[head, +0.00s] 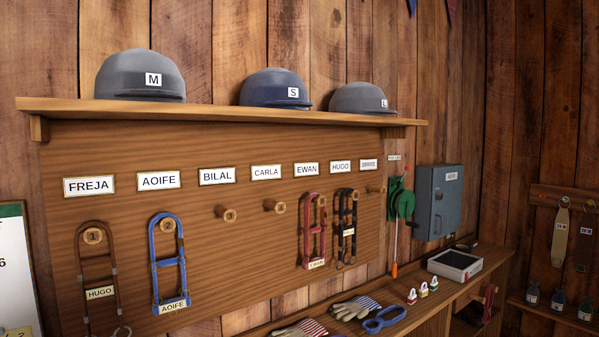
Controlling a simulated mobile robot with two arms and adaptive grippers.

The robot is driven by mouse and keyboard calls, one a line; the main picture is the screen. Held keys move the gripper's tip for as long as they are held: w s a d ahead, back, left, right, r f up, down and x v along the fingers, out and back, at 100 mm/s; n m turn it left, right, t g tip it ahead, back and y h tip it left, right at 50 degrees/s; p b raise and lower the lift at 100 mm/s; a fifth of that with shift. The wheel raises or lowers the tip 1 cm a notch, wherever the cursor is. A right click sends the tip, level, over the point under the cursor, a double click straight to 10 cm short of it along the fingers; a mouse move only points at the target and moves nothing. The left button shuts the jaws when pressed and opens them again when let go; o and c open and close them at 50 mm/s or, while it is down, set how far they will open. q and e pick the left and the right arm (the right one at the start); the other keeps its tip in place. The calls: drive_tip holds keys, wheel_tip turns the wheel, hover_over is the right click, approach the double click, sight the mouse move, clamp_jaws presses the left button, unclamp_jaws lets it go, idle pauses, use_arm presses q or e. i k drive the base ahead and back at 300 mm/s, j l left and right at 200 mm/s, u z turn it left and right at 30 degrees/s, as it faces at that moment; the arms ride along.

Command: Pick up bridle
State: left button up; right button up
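Several bridles hang on a wooden peg board (240,250). A brown bridle (83,256) with a tag reading HUGO hangs on peg 1 under the FREJA label. A blue bridle (156,263) tagged AOIFE hangs on peg 2 under the AOIFE label. A red bridle (304,233) tagged EWAN hangs under the EWAN label. A black and brown bridle (341,249) hangs under the HUGO label; its tag is too small to read surely. The pegs under BILAL (227,214) and CARLA (275,205) are bare. Neither gripper is in view.
Helmets marked M (140,84), S (275,95) and L (363,100) sit on the shelf (230,113) above the pegs. A bench (420,307) below holds striped gloves (355,308), a blue ring-shaped item (384,320), small padlocks (423,290) and a tray (455,277). A grey wall cabinet (438,203) is at right.

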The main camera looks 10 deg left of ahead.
sight(106, 287)
drive_tip(key=u, duration=1.35)
